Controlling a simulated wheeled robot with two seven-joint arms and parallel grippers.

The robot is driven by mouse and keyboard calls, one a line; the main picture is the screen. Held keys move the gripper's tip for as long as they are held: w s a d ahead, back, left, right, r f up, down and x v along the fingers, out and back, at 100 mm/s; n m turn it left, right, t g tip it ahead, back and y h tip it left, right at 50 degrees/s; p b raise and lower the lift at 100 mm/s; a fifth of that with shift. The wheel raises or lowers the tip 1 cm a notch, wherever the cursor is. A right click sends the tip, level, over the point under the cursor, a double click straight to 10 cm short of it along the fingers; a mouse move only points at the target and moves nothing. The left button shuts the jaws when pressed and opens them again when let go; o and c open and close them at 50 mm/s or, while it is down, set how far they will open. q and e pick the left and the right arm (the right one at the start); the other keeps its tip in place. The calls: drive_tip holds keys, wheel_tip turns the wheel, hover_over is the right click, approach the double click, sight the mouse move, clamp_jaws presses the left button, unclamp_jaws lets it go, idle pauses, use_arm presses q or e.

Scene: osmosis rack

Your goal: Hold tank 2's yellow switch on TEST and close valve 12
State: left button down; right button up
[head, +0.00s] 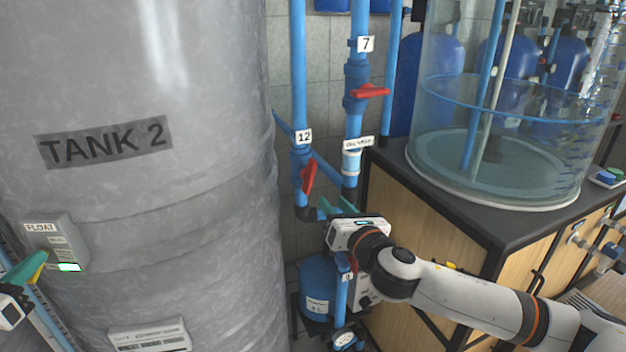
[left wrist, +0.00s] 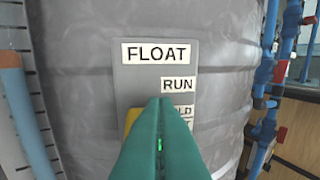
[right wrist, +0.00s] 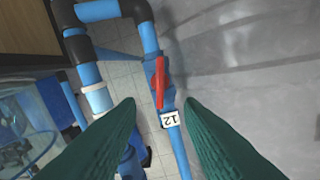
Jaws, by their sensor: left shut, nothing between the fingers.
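The grey tank 2 (head: 150,215) carries a FLOAT switch box (head: 62,238) with a lit green-white lamp; the box also shows in the left wrist view (left wrist: 140,85). The yellow switch (left wrist: 131,118) is mostly hidden behind my left gripper (left wrist: 160,103), which is shut and empty, its tips at the switch. I cannot tell the switch's position or whether the tips touch it; the lower labels are partly covered. Valve 12's red handle (head: 309,177) lies roughly along its blue vertical pipe. My right gripper (right wrist: 160,106) is open, with the handle (right wrist: 160,82) ahead of the gap between its fingers, apparently not gripped.
Valve 7 with a red handle (head: 371,91) sits on the neighbouring pipe. A clear water tank (head: 500,165) stands on a dark-topped wooden cabinet (head: 530,235) at right. A blue canister (head: 318,278) stands below the valves. Pipes and the tank wall leave a narrow space around valve 12.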

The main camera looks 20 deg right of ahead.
sight(312, 179)
drive_tip(key=w, duration=1.1)
drive_tip(key=shift+w, duration=0.3)
drive_tip(key=shift+c, duration=0.5)
clamp_jaws()
